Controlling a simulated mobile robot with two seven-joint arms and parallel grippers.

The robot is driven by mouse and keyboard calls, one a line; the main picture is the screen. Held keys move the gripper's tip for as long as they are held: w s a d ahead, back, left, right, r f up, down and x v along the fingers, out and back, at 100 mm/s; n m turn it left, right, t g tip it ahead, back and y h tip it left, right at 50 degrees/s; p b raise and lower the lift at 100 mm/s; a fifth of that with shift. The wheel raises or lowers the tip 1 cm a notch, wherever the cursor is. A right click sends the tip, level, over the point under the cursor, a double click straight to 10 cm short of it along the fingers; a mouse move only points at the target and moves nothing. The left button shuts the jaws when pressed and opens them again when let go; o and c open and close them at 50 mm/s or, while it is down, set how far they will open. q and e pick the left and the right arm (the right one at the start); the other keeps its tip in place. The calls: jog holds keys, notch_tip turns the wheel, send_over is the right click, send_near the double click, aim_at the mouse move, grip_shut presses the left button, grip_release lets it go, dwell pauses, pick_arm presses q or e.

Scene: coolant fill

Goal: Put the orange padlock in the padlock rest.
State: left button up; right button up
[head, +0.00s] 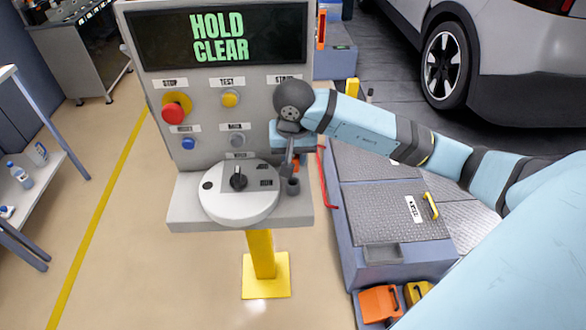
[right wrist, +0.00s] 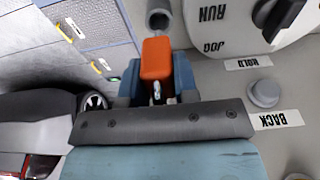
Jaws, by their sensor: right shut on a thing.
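The orange padlock (right wrist: 157,60) is between the two blue-grey fingers of my right gripper (right wrist: 156,82) in the right wrist view. The gripper is shut on it, and part of the metal shackle shows on the near side. A grey round cup, which looks like the padlock rest (right wrist: 159,20), lies just beyond the padlock. In the head view the rest (head: 292,186) stands at the right end of the console shelf, and my right gripper (head: 290,160) is just above it. The padlock is mostly hidden there. I cannot tell whether it touches the rest. My left gripper is out of view.
The console (head: 217,112) has buttons and a HOLD CLEAR screen (head: 220,38). A white dial plate (head: 238,200) with a black knob sits left of the rest. A red bar (head: 326,178) and a blue-grey plated unit (head: 395,207) stand to the right.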

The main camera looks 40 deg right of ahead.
jog(key=shift+f, duration=2.5)
jog(key=o, duration=0.8)
jog(key=shift+f, duration=0.1)
jog(key=r, duration=0.8)
jog(key=s+a+r+b, duration=0.1)
jog(key=r, duration=0.3)
jog(key=shift+s+r, duration=0.1)
